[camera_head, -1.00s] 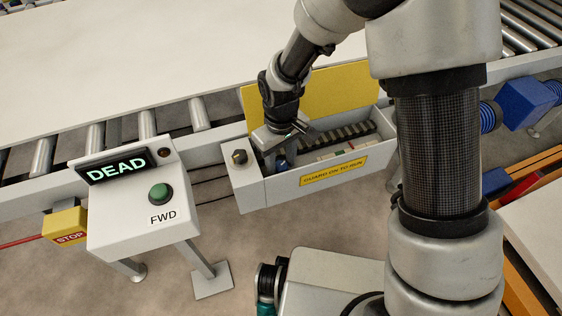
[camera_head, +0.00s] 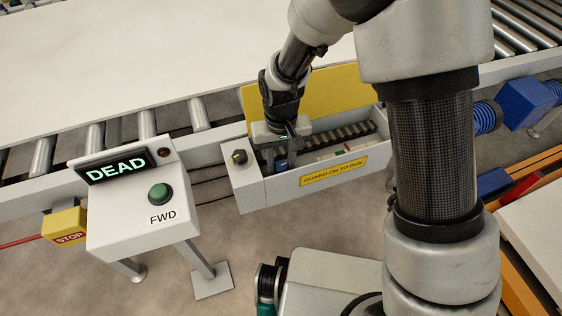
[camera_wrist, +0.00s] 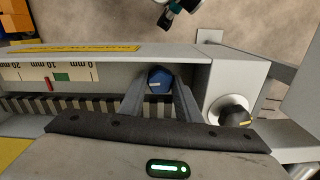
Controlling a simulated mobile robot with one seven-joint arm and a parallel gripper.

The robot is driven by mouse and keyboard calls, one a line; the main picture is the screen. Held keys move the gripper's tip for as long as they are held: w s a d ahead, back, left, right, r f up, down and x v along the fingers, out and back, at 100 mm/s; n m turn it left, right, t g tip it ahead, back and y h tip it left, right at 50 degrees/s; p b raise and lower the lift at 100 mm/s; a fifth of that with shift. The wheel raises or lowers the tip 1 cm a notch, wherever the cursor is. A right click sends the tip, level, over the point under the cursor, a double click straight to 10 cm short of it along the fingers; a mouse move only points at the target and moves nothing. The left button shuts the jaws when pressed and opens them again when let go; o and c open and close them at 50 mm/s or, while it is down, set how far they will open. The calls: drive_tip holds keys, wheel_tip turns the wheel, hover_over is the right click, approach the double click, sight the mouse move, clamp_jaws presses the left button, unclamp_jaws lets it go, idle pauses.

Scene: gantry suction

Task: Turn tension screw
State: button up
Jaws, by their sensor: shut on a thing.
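The tension screw has a blue head (camera_wrist: 160,78) and sits in the left end of the open grey housing in the head view. My gripper (camera_wrist: 161,90) reaches down into the housing, with one finger on each side of the blue head, shut on it. In the head view my gripper (camera_head: 284,155) largely hides the screw. A white scale (camera_wrist: 30,72) marked 0, 10 and 20 mm lies beside it. A red pointer (camera_wrist: 50,85) stands between 10 and 20 mm, outside the green band (camera_wrist: 62,77).
The housing's yellow guard (camera_head: 340,88) stands open behind my gripper. A dark toothed belt (camera_head: 345,132) runs inside. A knob (camera_head: 239,157) sits on the housing's left end. A control box (camera_head: 140,215) reads DEAD, with a green FWD button (camera_head: 160,195) and a yellow STOP box (camera_head: 66,222).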

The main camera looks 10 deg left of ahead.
drive_tip(key=m, duration=0.4)
drive_tip(key=shift+m+p, duration=0.3)
drive_tip(key=shift+p, duration=0.05)
drive_tip(key=shift+m+p, duration=0.6)
drive_tip(key=shift+m, duration=1.4)
drive_tip(key=o, duration=1.1)
drive_tip(key=shift+c, duration=0.2)
drive_tip(key=shift+s+d, duration=0.1)
